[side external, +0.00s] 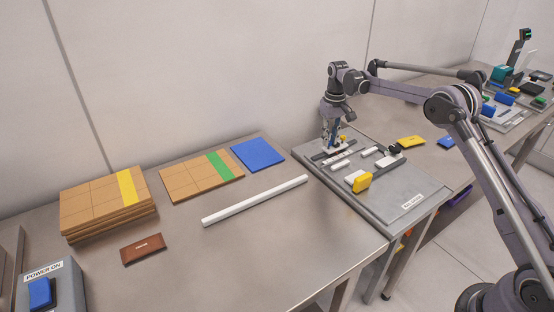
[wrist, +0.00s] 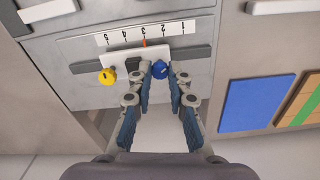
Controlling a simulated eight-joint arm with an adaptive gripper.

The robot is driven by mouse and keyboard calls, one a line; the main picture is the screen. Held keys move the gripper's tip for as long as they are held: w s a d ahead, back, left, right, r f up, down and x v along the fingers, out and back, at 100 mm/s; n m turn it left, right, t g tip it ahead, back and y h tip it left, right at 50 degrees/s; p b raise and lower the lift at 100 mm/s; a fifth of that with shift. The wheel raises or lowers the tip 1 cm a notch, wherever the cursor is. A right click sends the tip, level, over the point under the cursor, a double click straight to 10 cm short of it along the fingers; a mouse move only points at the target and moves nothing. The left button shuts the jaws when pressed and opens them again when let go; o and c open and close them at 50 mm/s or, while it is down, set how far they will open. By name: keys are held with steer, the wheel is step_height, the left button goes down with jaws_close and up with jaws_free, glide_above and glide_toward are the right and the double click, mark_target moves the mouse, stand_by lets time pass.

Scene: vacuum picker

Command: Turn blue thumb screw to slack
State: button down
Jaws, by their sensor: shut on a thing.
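The blue thumb screw (wrist: 160,70) shows in the wrist view between my fingertips, at the lower edge of a white block (wrist: 128,60). My gripper (wrist: 166,72) is shut on the screw, one finger on each side of it; my gripper (side external: 333,146) also shows over the far part of the grey plate in the side view. An orange pointer (wrist: 145,43) on the white block stands by the 3 of a numbered white scale (wrist: 150,32). In the side view the screw itself is hidden by my gripper.
A yellow knob (wrist: 107,76) sits just left of the screw in the wrist view. Dark rails flank the block. In the side view, a yellow handle (side external: 362,181) stands on the labelled plate (side external: 410,204). A white bar (side external: 255,200) and a blue square (side external: 258,154) lie left of it.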

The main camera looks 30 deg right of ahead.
mark_target(330, 142)
steer(key=n, duration=0.5)
steer(key=shift+n, duration=0.3)
steer(key=n, duration=0.4)
steer(key=shift+n, duration=0.7)
steer(key=c, duration=1.3)
jaws_free()
steer(key=shift+o, duration=0.2)
step_height(330, 142, up, 12)
